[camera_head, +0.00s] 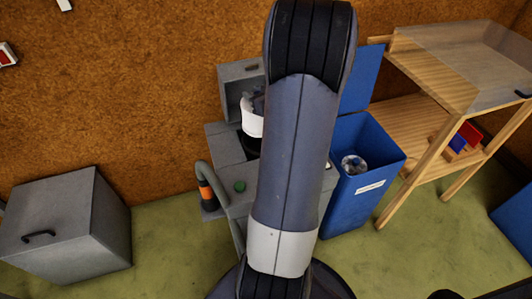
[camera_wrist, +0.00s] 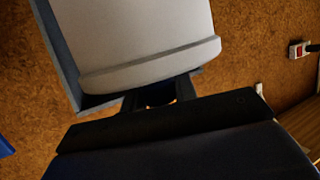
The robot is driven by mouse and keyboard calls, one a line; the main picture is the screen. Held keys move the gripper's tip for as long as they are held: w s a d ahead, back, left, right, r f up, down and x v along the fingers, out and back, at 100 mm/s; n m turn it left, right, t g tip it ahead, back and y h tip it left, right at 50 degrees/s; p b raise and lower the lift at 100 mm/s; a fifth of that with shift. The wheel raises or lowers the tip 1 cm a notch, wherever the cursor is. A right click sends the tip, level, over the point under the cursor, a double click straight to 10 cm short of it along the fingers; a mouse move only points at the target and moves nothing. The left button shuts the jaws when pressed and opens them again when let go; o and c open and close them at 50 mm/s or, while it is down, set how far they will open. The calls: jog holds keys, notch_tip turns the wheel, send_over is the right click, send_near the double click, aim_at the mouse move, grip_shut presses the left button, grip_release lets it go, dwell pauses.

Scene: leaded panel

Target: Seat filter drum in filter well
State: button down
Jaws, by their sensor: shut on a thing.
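The filter drum (camera_head: 252,119) is a white cylinder at the middle of the head view, partly hidden behind my arm. In the wrist view the drum (camera_wrist: 145,40) is large and pale with a raised rim, just beyond the fingers. My gripper (camera_head: 258,102) is shut on the drum; its fingers (camera_wrist: 158,96) show dark at the rim in the wrist view. The drum is above the grey machine (camera_head: 222,140). A dark round shape (camera_head: 250,145) shows directly under the drum; I cannot tell if it is the filter well's opening or whether the drum touches it.
A raised grey lid (camera_head: 236,74) stands behind the drum. A grey hose with an orange band (camera_head: 206,190) is at the machine's left. A blue bin (camera_head: 365,165) stands close right, before a wooden shelf (camera_head: 400,105). A grey box (camera_head: 65,225) sits left on green floor.

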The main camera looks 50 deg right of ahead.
jog(key=f, duration=0.1)
jog(key=f+b, duration=0.1)
jog(key=f, duration=0.1)
jog(key=d+f+b, duration=0.1)
jog(key=f, duration=0.1)
jog(key=shift+s+f, duration=0.2)
jog(key=shift+s, duration=0.05)
jog(key=shift+f+b, duration=0.95)
jog(key=shift+f, duration=1.45)
jog(key=shift+r, duration=0.1)
jog(key=c, duration=1.1)
grip_release()
jog(key=shift+a, duration=0.1)
jog(key=shift+s, duration=0.1)
jog(key=p+v, duration=0.2)
jog(key=v, duration=0.9)
jog(key=shift+s+a+r, duration=0.1)
jog(key=shift+s+r, duration=0.05)
jog(key=shift+s, duration=0.2)
jog(key=shift+w, duration=0.1)
